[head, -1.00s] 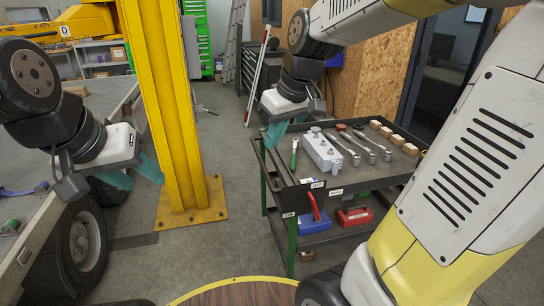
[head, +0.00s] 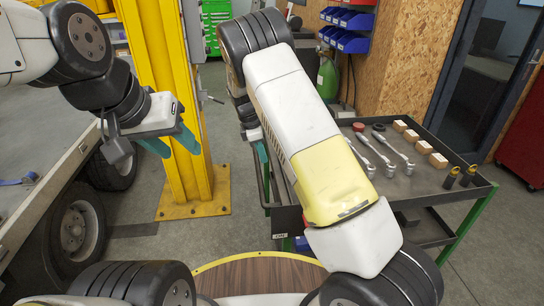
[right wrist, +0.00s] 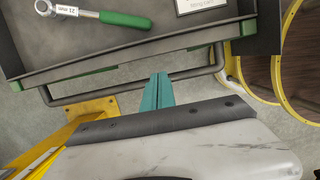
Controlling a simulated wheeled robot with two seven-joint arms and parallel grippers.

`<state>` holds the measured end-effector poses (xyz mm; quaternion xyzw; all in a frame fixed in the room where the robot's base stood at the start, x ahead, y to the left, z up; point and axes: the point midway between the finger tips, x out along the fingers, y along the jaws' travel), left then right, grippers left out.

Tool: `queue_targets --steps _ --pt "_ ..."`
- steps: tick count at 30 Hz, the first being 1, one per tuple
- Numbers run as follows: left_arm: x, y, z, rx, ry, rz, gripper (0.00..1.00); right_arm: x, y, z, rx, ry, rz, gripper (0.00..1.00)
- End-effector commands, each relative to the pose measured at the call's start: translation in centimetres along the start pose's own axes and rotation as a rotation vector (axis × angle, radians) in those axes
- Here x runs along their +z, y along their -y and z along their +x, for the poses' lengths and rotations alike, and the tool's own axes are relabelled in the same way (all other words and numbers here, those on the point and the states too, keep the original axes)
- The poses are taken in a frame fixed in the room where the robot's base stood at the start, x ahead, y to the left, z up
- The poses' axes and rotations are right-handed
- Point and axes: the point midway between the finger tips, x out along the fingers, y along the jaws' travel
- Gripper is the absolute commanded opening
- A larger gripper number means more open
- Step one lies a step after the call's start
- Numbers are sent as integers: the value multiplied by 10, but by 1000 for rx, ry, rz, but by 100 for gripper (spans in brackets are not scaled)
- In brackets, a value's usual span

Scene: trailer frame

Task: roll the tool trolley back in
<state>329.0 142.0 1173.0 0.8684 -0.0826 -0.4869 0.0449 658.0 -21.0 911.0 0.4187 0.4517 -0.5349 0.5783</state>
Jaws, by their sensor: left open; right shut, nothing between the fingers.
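The tool trolley (head: 403,185) is a dark tray-topped cart with green legs, standing right of the yellow column in the head view. Its push handle (right wrist: 95,93) is a dark bar along the tray's near end in the right wrist view. My right gripper (right wrist: 157,80) is shut and empty. Its teal fingers overlap the handle bar in that view; I cannot tell whether they touch it. In the head view my arm hides most of that gripper and the trolley's left part. My left gripper (head: 172,147) is open and empty, in front of the yellow column, away from the trolley.
The yellow column (head: 170,80) stands on a floor plate left of the trolley. A trailer wheel (head: 75,225) is at the left. Sockets, wrenches and wooden blocks (head: 420,147) lie on the trolley top. A green-handled ratchet (right wrist: 125,19) lies near the handle end. Floor shows right of the trolley.

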Motion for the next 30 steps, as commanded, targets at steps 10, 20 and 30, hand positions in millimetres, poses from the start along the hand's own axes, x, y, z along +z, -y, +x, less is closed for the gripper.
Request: queue_targets --steps 10,20,30 --pt "0 0 0 0 0 0 45 0 1 53 -5 5 -3 0" --pt "0 0 0 0 0 0 45 0 0 96 -2 2 -2 0" --pt "0 0 0 0 0 0 45 0 0 100 -1 1 -2 0"
